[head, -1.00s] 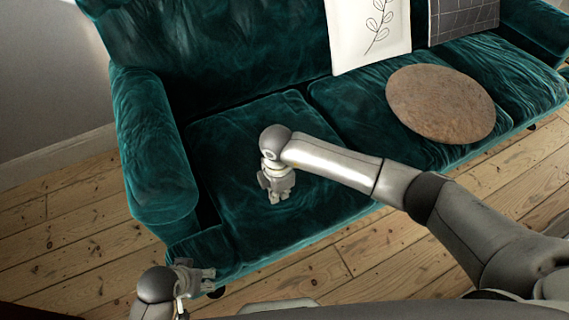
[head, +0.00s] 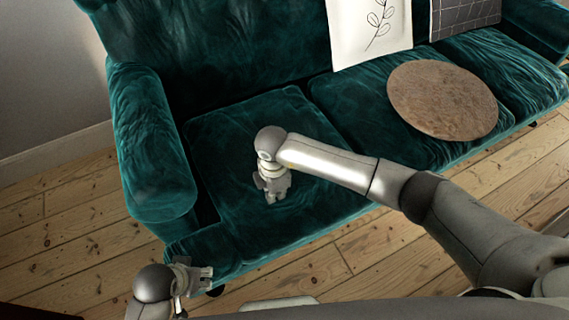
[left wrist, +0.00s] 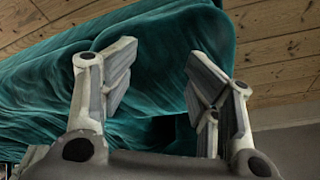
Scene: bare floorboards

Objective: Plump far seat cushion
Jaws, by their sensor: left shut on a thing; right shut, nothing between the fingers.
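The teal velvet sofa (head: 150,150) fills the upper part of the head view. Its left-hand seat cushion (head: 240,125) lies flat, with some creases near my right gripper (head: 272,199). The right gripper is shut and empty, pointing down at the middle of this cushion; whether it touches is hard to tell. My left gripper (head: 208,275) is at the sofa's lower front left corner. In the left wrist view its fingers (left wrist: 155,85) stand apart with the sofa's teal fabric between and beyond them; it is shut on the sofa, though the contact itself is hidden.
A round brown cushion (head: 442,98) lies on the seat to the right. A white leaf-print pillow (head: 368,28) and a dark checked pillow (head: 464,15) lean on the backrest. Bare floorboards (head: 60,230) lie in front and to the left.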

